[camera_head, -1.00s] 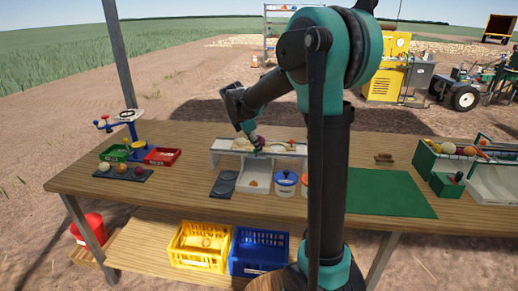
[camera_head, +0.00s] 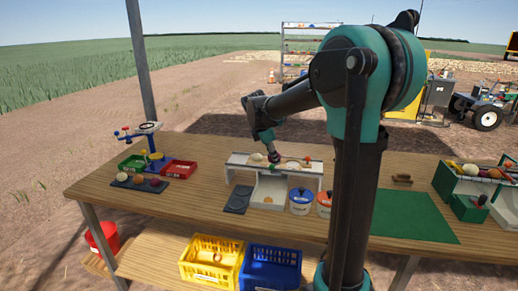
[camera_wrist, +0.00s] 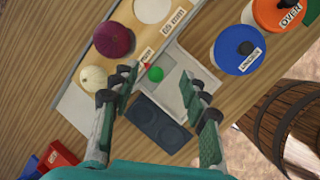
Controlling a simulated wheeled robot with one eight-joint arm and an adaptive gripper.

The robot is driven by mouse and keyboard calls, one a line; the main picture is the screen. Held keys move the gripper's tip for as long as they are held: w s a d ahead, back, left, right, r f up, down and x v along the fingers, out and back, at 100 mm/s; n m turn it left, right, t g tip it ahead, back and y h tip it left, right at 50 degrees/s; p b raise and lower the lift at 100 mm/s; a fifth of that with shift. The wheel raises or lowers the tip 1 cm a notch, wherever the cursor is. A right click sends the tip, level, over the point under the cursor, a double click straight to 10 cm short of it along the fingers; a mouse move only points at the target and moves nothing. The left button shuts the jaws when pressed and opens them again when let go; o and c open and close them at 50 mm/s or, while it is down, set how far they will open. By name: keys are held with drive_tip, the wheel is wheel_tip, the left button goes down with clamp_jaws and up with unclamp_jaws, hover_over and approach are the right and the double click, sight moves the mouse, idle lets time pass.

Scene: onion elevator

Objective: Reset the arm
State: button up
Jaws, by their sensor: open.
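My gripper (camera_wrist: 158,98) is open, its two padded fingers spread apart with nothing held between them. In the wrist view it is above the white sizing stand (camera_wrist: 202,74). A dark red onion (camera_wrist: 112,41) and a pale onion (camera_wrist: 93,78) lie on the stand, left of the fingers. A green button (camera_wrist: 155,74) shows between the fingertips. In the head view my gripper (camera_head: 272,152) is over the rear of the stand (camera_head: 234,166); the finger gap is too small to tell there.
Red (camera_head: 172,173) and green (camera_head: 133,164) trays are at left. A green mat (camera_head: 418,216) is clear. Crates (camera_head: 270,266) sit below.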

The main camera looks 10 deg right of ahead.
drive_tip(key=s+d+f+m+y, duration=0.1)
drive_tip(key=s+f+m, duration=0.4)
drive_tip(key=s, duration=0.4)
drive_tip(key=s+d+f+m+y, duration=0.1)
drive_tip(key=s+f+m, duration=0.5)
drive_tip(key=s+m, duration=0.2)
drive_tip(key=s+d+f+m+t+y, duration=0.1)
drive_tip(key=s+f+m, duration=0.4)
drive_tip(key=s, duration=0.7)
drive_tip(key=shift+d+f+m+y, duration=0.3)
drive_tip(key=shift+d+m, duration=0.2)
drive_tip(key=shift+m, duration=0.3)
